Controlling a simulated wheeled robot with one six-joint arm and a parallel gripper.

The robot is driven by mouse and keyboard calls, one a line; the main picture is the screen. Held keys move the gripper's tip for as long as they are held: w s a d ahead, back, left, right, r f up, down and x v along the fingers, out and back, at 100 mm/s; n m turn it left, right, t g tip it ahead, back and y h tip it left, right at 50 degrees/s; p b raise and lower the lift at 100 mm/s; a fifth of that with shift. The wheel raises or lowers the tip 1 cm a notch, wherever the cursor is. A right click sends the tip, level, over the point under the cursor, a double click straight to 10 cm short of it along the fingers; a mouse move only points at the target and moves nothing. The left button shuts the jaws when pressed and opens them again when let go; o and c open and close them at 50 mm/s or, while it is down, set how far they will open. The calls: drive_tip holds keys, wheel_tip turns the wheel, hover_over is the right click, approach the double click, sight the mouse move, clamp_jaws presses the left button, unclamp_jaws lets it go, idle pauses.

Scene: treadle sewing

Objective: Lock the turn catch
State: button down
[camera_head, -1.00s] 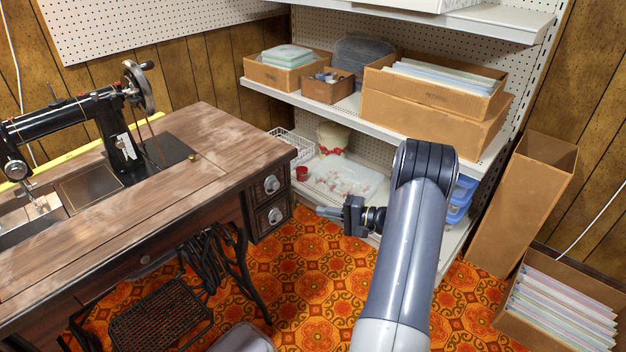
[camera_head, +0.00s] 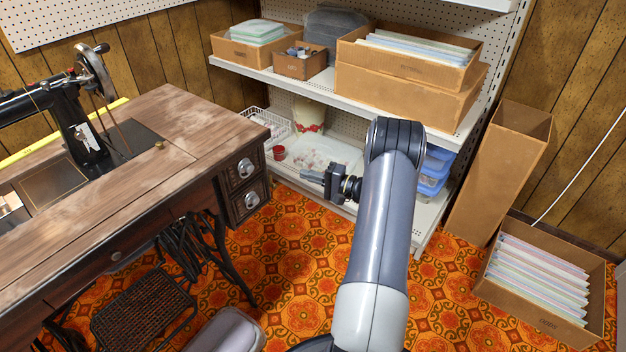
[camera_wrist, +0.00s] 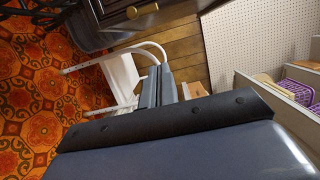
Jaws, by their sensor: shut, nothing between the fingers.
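The treadle sewing table (camera_head: 130,215) stands at the left in the head view. A small round brass-coloured piece (camera_head: 158,145) sits on its top near the machine bed, and a small round knob (camera_head: 116,255) is on its front apron. I cannot tell which of these, if either, is the turn catch. My gripper (camera_head: 312,177) is shut and empty, pointing left in front of the lower shelf, to the right of the table's drawers and apart from them. In the wrist view my gripper (camera_wrist: 158,70) shows its two fingers together.
Two drawers with round pulls (camera_head: 245,168) face the aisle. The shelf unit (camera_head: 420,120) holds cardboard boxes and stands close behind my arm. A box of folders (camera_head: 545,322) is on the floor at right. Patterned carpet (camera_head: 290,255) is free between table and shelves.

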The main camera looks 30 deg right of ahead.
drive_tip(key=w+a+b, duration=0.1)
drive_tip(key=w+a, duration=0.2)
drive_tip(key=a, duration=0.4)
drive_tip(key=shift+w+b, duration=0.2)
drive_tip(key=shift+b, duration=0.15)
drive_tip(key=shift+b, duration=0.35)
drive_tip(key=shift+n, duration=0.4)
